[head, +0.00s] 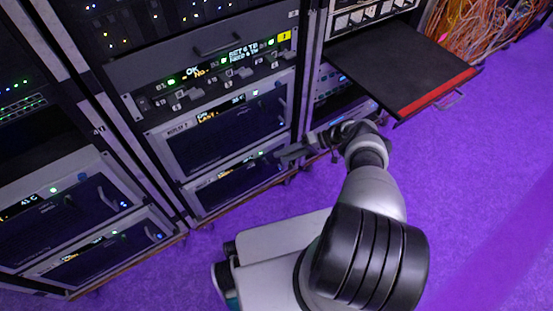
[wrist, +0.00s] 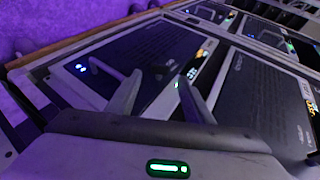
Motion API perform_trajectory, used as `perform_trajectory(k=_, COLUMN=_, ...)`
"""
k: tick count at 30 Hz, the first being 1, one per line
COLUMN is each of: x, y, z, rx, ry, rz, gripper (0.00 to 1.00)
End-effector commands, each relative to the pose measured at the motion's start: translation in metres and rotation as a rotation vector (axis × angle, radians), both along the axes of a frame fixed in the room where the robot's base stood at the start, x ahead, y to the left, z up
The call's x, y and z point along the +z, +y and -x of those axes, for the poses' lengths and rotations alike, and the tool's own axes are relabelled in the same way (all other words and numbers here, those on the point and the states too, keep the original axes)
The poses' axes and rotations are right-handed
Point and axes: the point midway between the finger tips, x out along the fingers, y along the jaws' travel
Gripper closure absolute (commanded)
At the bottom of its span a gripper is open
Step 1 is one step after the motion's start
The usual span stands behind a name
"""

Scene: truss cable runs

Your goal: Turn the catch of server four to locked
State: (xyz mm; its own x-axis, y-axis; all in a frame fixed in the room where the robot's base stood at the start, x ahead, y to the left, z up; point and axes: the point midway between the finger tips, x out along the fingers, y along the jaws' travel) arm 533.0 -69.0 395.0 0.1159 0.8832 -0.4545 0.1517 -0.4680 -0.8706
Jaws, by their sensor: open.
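My gripper (head: 305,148) is at the lower right of the middle rack, in front of its lower units. In the wrist view my gripper (wrist: 158,84) has its two fingers apart, with nothing seen held between them. They point toward a dark server front (wrist: 150,48) with two blue lights and a small amber display. A second dark server front (wrist: 258,95) lies to the right. In the head view a bottom server (head: 240,186) and the one above it (head: 225,132) have dark fronts with lit displays. I cannot tell which is server four, and no catch can be made out clearly.
A black pull-out shelf (head: 395,62) with a red front edge juts out above and right of my gripper. A panel with several small levers (head: 190,97) sits higher in the middle rack. Another rack stands left. The purple floor (head: 480,170) is clear at right.

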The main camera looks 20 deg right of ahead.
Motion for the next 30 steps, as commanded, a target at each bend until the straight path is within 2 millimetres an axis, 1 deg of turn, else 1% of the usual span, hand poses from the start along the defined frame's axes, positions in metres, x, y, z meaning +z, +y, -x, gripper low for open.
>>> perform_trajectory(k=1, x=0.006, y=-0.012, z=0.001, rx=-0.003, ry=-0.001, rz=0.001, gripper=0.53)
perform_trajectory(k=6, x=0.021, y=-0.042, z=0.005, rx=-0.002, ry=-0.001, rz=0.001, gripper=0.53)
perform_trajectory(k=9, x=0.027, y=-0.054, z=0.007, rx=-0.002, ry=-0.001, rz=0.001, gripper=0.53)
perform_trajectory(k=12, x=0.031, y=-0.061, z=0.008, rx=0.0, ry=0.0, rz=-0.001, gripper=0.53)
perform_trajectory(k=16, x=0.033, y=-0.065, z=0.009, rx=0.0, ry=0.001, rz=-0.001, gripper=0.53)
perform_trajectory(k=22, x=0.034, y=-0.065, z=0.009, rx=0.0, ry=0.001, rz=-0.001, gripper=0.53)
perform_trajectory(k=23, x=0.034, y=-0.065, z=0.009, rx=0.0, ry=0.0, rz=-0.001, gripper=0.56)
perform_trajectory(k=24, x=0.034, y=-0.065, z=0.009, rx=0.0, ry=0.0, rz=-0.001, gripper=0.63)
perform_trajectory(k=26, x=0.034, y=-0.065, z=0.008, rx=0.001, ry=0.0, rz=-0.001, gripper=0.73)
perform_trajectory(k=30, x=0.037, y=-0.065, z=0.006, rx=0.004, ry=0.002, rz=0.004, gripper=0.75)
